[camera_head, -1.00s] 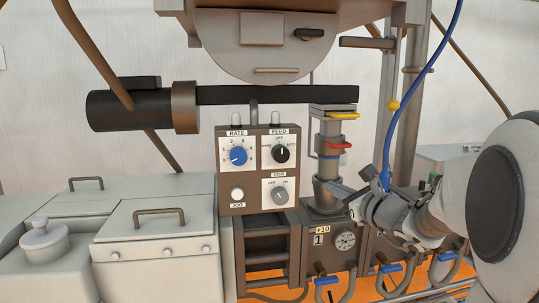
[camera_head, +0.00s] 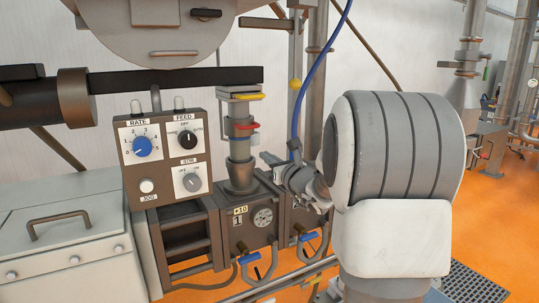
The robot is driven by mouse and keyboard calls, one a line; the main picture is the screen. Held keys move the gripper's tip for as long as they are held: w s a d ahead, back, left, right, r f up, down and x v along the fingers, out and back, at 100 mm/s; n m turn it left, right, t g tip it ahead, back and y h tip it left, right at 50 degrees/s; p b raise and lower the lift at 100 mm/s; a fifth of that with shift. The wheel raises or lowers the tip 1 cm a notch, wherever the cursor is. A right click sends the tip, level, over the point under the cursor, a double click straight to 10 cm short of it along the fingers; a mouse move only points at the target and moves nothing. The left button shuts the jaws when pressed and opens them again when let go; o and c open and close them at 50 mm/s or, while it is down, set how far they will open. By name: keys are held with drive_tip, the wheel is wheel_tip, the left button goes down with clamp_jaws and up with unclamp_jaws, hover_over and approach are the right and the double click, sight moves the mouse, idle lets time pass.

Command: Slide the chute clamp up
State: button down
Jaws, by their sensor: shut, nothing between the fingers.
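The chute (camera_head: 239,152) is a grey upright pipe between the dark feeder bar and the block marked 1. A red-handled clamp (camera_head: 248,126) sits around its upper middle, with a blue band just below it. A yellow-handled part (camera_head: 250,97) is at the chute's top. I cannot tell for sure which of these is the chute clamp; the red-handled one looks most like it. My gripper (camera_head: 266,158) is shut and empty, to the right of the chute and lower than the red handle. It looks apart from the clamp. Its fingertips are small and hard to make out.
A control box (camera_head: 166,157) with knobs stands left of the chute. A blue hose (camera_head: 300,95) hangs just behind my gripper. Blue-handled valves (camera_head: 252,256) and pipes lie low in front. My white arm link fills the right foreground. Orange floor is open at far right.

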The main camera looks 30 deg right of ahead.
sight(242, 127)
drive_tip(key=w+r+p, duration=0.3)
drive_tip(key=w+r, duration=0.1)
drive_tip(key=w, duration=0.3)
drive_tip(key=shift+w+a, duration=0.15)
drive_tip(key=shift+a, duration=0.05)
wheel_tip(242, 127, up, 6)
drive_tip(key=shift+f+p, duration=0.1)
drive_tip(key=shift+p, duration=0.35)
drive_tip(key=shift+f, duration=0.1)
